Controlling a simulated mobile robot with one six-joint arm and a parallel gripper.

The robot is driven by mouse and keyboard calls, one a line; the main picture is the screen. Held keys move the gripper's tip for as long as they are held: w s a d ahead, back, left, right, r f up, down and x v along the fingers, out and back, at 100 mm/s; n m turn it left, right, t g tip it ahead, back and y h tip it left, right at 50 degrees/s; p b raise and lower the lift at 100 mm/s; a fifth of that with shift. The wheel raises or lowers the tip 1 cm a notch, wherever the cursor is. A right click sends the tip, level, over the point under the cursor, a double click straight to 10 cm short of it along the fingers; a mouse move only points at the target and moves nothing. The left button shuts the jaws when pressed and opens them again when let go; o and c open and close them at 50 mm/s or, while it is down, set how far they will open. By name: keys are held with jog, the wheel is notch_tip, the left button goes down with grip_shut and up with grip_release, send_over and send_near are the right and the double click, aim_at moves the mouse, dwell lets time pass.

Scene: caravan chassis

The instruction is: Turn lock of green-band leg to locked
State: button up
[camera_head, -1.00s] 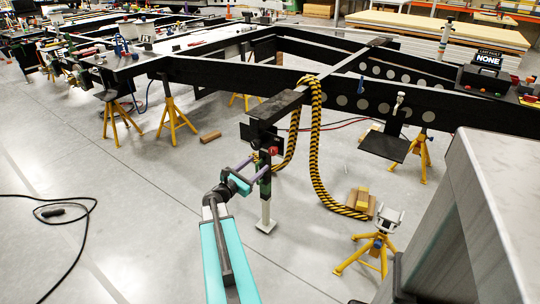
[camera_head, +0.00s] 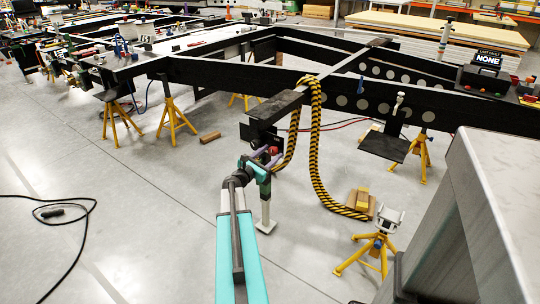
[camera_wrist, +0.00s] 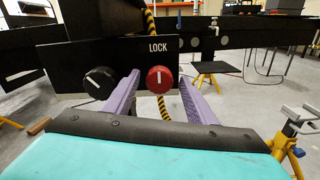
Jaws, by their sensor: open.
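The green-band leg (camera_head: 264,188) hangs below the front end of the black chassis, its foot on a pale pad, largely hidden behind my arm in the head view. Its lock is a red round knob (camera_wrist: 160,79) on a black panel (camera_wrist: 200,72) under the word LOCK. The knob's white mark points about straight up. My gripper (camera_wrist: 159,84) is open, with one purple finger on each side of the red knob. I cannot tell whether the fingertips touch it. In the head view my gripper (camera_head: 268,157) is at the leg's top.
A black knob (camera_wrist: 98,82) with a white mark sits left of the red one. A yellow-black striped hose (camera_head: 318,150) hangs right of the leg. A yellow stand (camera_head: 372,252) is at the lower right. Floor to the left is mostly clear, with a black cable (camera_head: 62,211).

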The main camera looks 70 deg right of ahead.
jog(key=c, duration=1)
jog(key=shift+c, duration=0.2)
